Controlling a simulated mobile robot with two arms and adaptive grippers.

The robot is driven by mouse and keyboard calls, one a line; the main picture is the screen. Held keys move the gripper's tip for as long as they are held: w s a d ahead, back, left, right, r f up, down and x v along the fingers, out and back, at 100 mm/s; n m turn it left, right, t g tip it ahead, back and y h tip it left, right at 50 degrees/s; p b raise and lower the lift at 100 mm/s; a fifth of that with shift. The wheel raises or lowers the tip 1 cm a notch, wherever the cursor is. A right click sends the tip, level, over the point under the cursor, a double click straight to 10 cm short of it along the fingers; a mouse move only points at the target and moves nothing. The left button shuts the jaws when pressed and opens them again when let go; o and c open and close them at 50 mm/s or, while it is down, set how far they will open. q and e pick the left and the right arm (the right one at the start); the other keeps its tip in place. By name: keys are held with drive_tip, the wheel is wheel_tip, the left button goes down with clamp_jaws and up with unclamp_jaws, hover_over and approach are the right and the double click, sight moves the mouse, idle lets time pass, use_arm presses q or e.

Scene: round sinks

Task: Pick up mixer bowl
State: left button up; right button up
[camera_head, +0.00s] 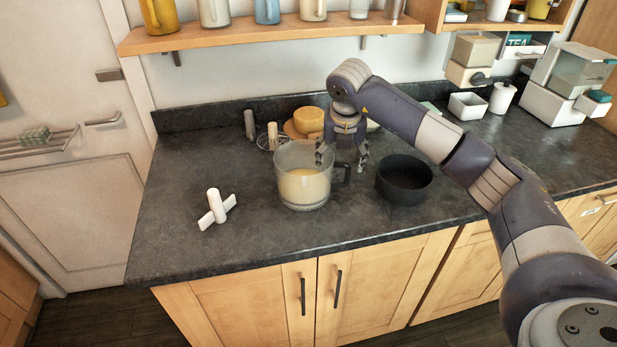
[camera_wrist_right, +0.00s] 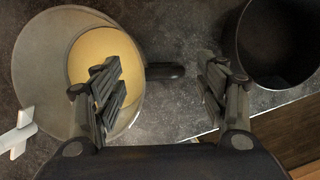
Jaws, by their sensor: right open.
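The mixer bowl (camera_head: 300,180) is a clear, tall bowl with a dark handle on its right side and yellowish contents. It stands upright on the dark counter. In the right wrist view the mixer bowl (camera_wrist_right: 45,75) fills the left side. My right gripper (camera_head: 342,163) is open, pointing down at the bowl's right rim and handle. In the right wrist view my right gripper (camera_wrist_right: 165,85) has one finger over the bowl's inside and the other outside it, with the dark handle (camera_wrist_right: 165,71) between. Whether either finger touches the bowl I cannot tell. My left gripper is not in view.
A black bowl (camera_head: 405,182) stands close to the right of the mixer bowl. A white cross-shaped piece (camera_head: 216,209) lies to the left. A cake-like item (camera_head: 308,121) and a whisk attachment (camera_head: 272,136) are behind. The counter's front left is clear.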

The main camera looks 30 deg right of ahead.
sight(342, 163)
drive_tip(key=x, duration=0.2)
drive_tip(key=p+x, duration=0.1)
drive_tip(key=shift+s+d+f, duration=0.15)
drive_tip(key=shift+s, duration=0.15)
drive_tip(key=shift+w+f, duration=0.1)
drive_tip(key=shift+f, duration=0.1)
drive_tip(key=c, duration=0.8)
clamp_jaws()
drive_tip(key=shift+r, duration=0.15)
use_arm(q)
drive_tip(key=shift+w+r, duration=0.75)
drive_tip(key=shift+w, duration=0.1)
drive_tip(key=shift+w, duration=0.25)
